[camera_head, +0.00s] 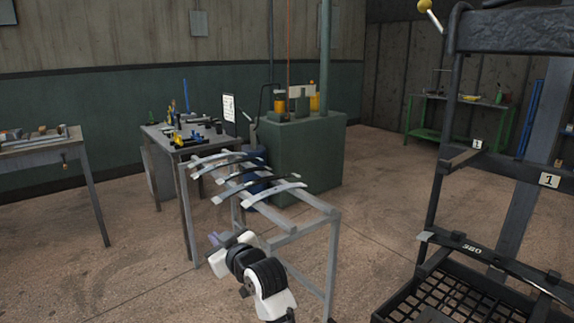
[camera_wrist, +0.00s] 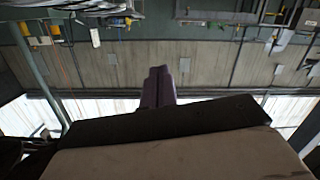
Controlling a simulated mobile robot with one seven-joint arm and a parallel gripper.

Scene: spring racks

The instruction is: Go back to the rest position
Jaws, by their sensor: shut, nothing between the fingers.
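My gripper (camera_head: 214,239) is in the lower middle of the head view, its purple-grey fingertips left of my white and black arm. In the wrist view the two fingers (camera_wrist: 158,88) lie together, shut and empty. The grey metal spring rack (camera_head: 334,235) stands just behind my arm in the head view. Several curved leaf springs (camera_head: 273,192) lie across its top rails. My gripper appears in front of the rack's near side, apart from the springs; the exact gap is hard to tell.
A black press frame (camera_head: 435,200) with a grid base stands at the right. A tool table (camera_head: 185,150) and a green cabinet (camera_head: 290,160) stand behind the rack. Another table (camera_head: 85,150) is at the left. Bare floor (camera_head: 130,270) lies at the lower left.

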